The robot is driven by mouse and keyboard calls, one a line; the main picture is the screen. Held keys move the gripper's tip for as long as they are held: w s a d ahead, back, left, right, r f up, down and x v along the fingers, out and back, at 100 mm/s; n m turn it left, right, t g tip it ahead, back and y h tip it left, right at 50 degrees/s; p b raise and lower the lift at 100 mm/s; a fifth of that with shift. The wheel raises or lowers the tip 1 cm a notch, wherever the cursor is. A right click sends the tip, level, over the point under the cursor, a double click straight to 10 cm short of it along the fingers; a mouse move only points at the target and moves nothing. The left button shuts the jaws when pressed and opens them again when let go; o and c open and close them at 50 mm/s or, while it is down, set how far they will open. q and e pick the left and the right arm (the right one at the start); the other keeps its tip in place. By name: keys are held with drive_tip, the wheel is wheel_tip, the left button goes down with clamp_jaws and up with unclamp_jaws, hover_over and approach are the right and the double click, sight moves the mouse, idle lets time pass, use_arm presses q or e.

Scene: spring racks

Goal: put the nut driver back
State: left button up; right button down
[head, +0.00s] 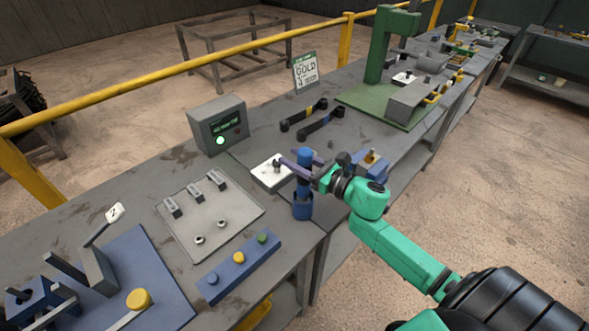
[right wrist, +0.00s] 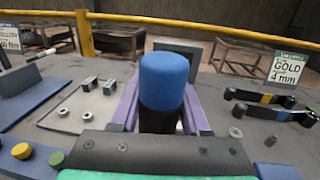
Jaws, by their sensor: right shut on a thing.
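The nut driver has a thick blue handle (head: 304,158) and a dark shaft part below it. In the right wrist view its blue handle (right wrist: 162,82) stands upright between the purple fingers. My right gripper (head: 300,166) is shut on it from the right side. Directly below in the head view is a blue cup-like holder (head: 302,206) near the bench's front edge. The driver's lower end is over or in this holder; I cannot tell whether it is inside. My left gripper is not in view.
A white block (head: 267,175) with a dark piece on it stands just left of the driver. A grey plate (head: 210,220) with clips and nuts, a button strip (head: 238,262) and a control box (head: 217,125) are further left.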

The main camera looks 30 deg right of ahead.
wheel_tip(320, 180, down, 4)
drive_tip(key=shift+r, duration=0.15)
drive_tip(key=shift+c, duration=1.9)
unclamp_jaws()
drive_tip(key=shift+f, duration=0.2)
drive_tip(key=shift+r, duration=0.1)
